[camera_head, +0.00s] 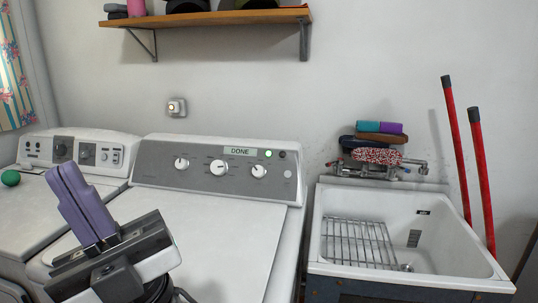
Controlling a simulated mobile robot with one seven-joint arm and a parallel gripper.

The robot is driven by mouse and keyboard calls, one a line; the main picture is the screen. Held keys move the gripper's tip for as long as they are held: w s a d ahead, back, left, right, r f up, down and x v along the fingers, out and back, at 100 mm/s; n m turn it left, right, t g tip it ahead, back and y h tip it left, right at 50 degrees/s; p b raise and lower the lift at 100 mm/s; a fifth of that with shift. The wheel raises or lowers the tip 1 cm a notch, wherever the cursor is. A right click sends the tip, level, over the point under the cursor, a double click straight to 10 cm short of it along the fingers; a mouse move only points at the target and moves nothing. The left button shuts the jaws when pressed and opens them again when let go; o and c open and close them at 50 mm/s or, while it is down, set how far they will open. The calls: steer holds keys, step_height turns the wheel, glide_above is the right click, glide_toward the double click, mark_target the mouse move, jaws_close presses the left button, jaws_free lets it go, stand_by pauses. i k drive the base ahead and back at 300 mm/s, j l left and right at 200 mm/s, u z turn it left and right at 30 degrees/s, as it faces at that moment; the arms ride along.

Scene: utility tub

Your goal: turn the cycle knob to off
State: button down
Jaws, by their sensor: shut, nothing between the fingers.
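The machine in the middle has a grey control panel (217,168) with three white knobs: a left knob (181,163), a larger middle knob (218,167) and a right knob (258,170). I cannot read their labels, so I cannot tell which is the cycle knob or where it points. My gripper (66,178) is at the lower left, in front of the machines. Its purple fingers are shut together, empty, pointing up, and apart from the panel.
A second machine (75,150) stands at the left, with a green ball (10,178) on it. A white utility tub (330,215) with a wire rack (358,243) stands at the right. Two red handles (480,170) lean beside it. A wooden shelf (210,18) hangs above.

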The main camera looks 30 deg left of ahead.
mark_target(220, 167)
steer(key=u, duration=1.15)
